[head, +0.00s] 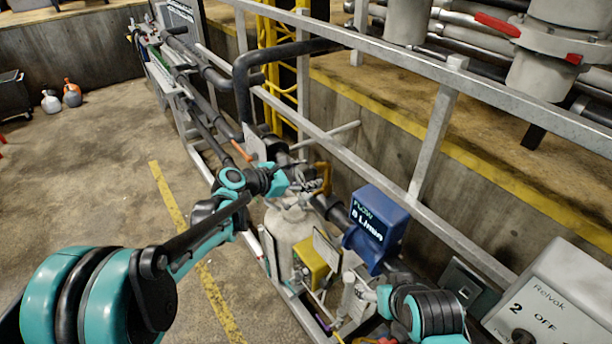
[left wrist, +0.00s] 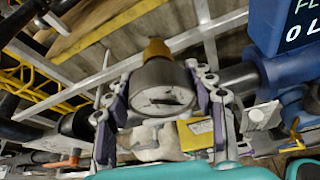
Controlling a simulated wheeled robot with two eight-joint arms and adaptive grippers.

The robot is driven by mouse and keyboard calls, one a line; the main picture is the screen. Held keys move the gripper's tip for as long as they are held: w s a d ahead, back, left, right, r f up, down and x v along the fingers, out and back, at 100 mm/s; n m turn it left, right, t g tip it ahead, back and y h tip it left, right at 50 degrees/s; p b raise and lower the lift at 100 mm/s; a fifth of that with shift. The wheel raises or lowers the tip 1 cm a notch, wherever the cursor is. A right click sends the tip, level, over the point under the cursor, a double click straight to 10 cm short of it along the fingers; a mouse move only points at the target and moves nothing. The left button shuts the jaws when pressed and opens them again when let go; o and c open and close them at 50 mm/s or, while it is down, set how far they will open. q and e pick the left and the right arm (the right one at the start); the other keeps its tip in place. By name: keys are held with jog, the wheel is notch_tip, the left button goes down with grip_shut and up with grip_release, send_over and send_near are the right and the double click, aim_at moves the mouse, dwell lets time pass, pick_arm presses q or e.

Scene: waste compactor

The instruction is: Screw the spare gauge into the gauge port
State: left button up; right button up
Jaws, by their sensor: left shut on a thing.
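My left gripper (head: 314,186) reaches over the pipework near the middle of the head view. In the left wrist view, the left gripper's purple-and-grey fingers (left wrist: 160,102) are closed on both sides of a round gauge (left wrist: 162,92) with a grey rim and pale dial. A yellow piece (left wrist: 156,49) shows directly above the gauge; I cannot tell whether it is part of the gauge or a fitting behind it. The gauge port cannot be made out. My right arm shows at the lower right; its gripper (head: 368,294) is too unclear to tell open from shut.
A blue flow meter (head: 375,229) stands right of the left gripper. A pale tank (head: 288,228) and a yellow box (head: 312,264) are below it. A grey railing (head: 437,130) runs behind, and a grey switch box (head: 556,300) is at lower right. Open floor lies left.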

dwell(0.3)
pick_arm(q)
jog(key=m+t+b, duration=0.1)
jog(key=m+t, duration=0.1)
jog(key=m, duration=0.1)
jog(key=shift+s+d+f+y+b, duration=0.1)
jog(key=shift+f+y+b, duration=0.1)
jog(key=shift+y+b, duration=0.2)
jog(key=shift+r+m, duration=0.15)
jog(key=shift+m, duration=0.25)
jog(key=shift+f+m+t+b, duration=0.25)
jog(key=shift+m+t+b, duration=0.55)
jog(key=shift+m+b, duration=0.15)
jog(key=shift+r+m+t+b, duration=0.15)
jog(key=shift+m+t+b, duration=0.55)
jog(key=shift+m, duration=0.35)
